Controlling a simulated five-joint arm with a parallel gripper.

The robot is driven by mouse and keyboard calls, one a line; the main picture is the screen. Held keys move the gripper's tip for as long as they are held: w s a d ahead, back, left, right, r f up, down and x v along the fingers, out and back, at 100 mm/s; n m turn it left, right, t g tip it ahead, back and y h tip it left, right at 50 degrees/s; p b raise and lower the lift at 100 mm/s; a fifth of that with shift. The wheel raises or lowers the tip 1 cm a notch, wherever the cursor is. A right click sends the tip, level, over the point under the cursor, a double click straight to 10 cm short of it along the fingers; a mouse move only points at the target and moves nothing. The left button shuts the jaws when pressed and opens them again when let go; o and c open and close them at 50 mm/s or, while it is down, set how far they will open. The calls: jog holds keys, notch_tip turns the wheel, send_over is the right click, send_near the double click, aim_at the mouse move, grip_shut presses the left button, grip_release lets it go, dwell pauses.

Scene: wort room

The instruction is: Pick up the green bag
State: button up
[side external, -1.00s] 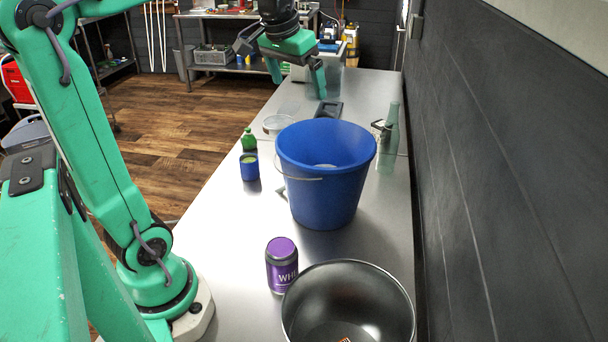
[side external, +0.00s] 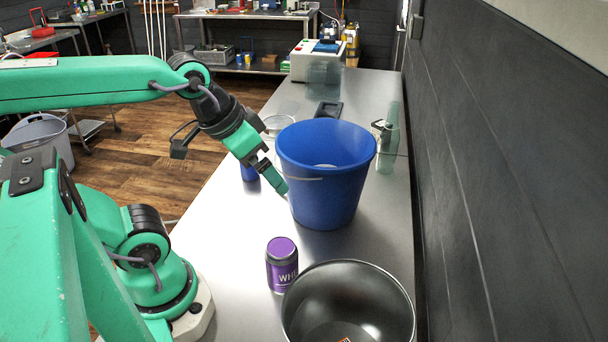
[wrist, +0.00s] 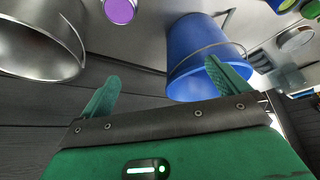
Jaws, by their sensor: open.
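A small green thing with a narrow top, likely the green bag, is at the top right edge of the wrist view (wrist: 312,10), cut off by the frame. In the side view it is hidden behind my arm. My gripper (side external: 270,175) is open and empty, tilted down over the bench, just left of the blue bucket (side external: 325,180) in the side view. Its two fingers also show in the wrist view (wrist: 162,72), with nothing between them. The bucket shows beyond the right finger there.
A purple tin (side external: 282,265) and steel pot (side external: 400,300) stand in front. A clear bottle (side external: 388,150) stands right of the bucket, near the dark wall. Bench between purple tin and gripper is clear.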

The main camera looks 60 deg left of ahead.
jog(key=c, duration=0.7)
jog(key=shift+w, duration=0.1)
jog(key=w+a+n, duration=0.1)
jog(key=w+a, duration=0.2)
jog(key=w+a+r, duration=0.1)
jog(key=w+a, duration=0.2)
jog(key=w, duration=0.1)
jog(key=w+a+r+n+g+y, duration=0.1)
jog(key=w+a, duration=0.1)
jog(key=w, duration=0.1)
jog(key=shift+w+a+r+n, duration=0.15)
jog(key=shift+w+a+n, duration=0.15)
jog(key=shift+a, duration=0.1)
jog(key=w+a+f+n+g+y, duration=0.15)
jog(key=w+a+f, duration=0.35)
jog(key=a, duration=0.8)
jog(key=w+a+f+n, duration=0.3)
jog(key=w+a+f, duration=0.15)
jog(key=a, duration=0.85)
jog(key=shift+n+g, duration=0.55)
jog(key=shift+n, duration=0.4)
jog(key=shift+s+a+f, duration=0.5)
jog(key=shift+a+f, duration=1.5)
jog(key=shift+a, duration=0.15)
jog(key=shift+s+a+f, duration=0.45)
jog(key=shift+a+f, duration=1.6)
jog(key=shift+a, duration=0.15)
jog(key=shift+s+a+f, duration=0.5)
jog(key=shift+a+f, duration=1.5)
jog(key=shift+a, duration=0.15)
